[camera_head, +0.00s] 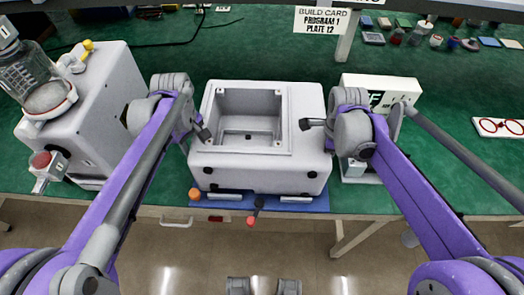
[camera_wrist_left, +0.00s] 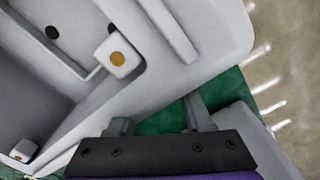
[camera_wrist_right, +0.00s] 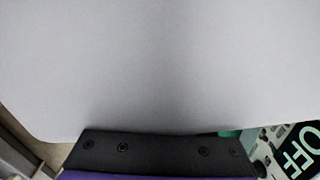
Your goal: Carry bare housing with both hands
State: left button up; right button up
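The bare housing (camera_head: 308,108) is a light grey box with an open square cavity, upright on a blue mat (camera_head: 232,205) at the table's front edge. My left gripper (camera_head: 203,134) is at its left side. In the left wrist view its fingers (camera_wrist_left: 158,120) are apart, with green table showing between them and the housing (camera_wrist_left: 190,75) close by. My right gripper (camera_head: 308,124) is at the housing's right rim. In the right wrist view the housing's pale surface (camera_wrist_right: 160,70) fills the picture and hides the fingers. I cannot tell whether either gripper touches it.
A grey machine with a clear canister (camera_head: 90,110) stands at the left. A white box (camera_head: 380,90) is behind my right arm. An orange knob (camera_head: 194,194) and a red-tipped lever (camera_head: 253,215) are at the mat's front. Green table (camera_head: 270,55) is clear behind the housing.

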pick_arm(q)
notch_tip(320, 180, up, 11)
jog(key=shift+r, duration=0.5)
pick_arm(e)
jog(key=shift+r, duration=0.1)
notch_tip(320, 180, up, 12)
jog(key=shift+s+f, duration=0.1)
dwell(0.8)
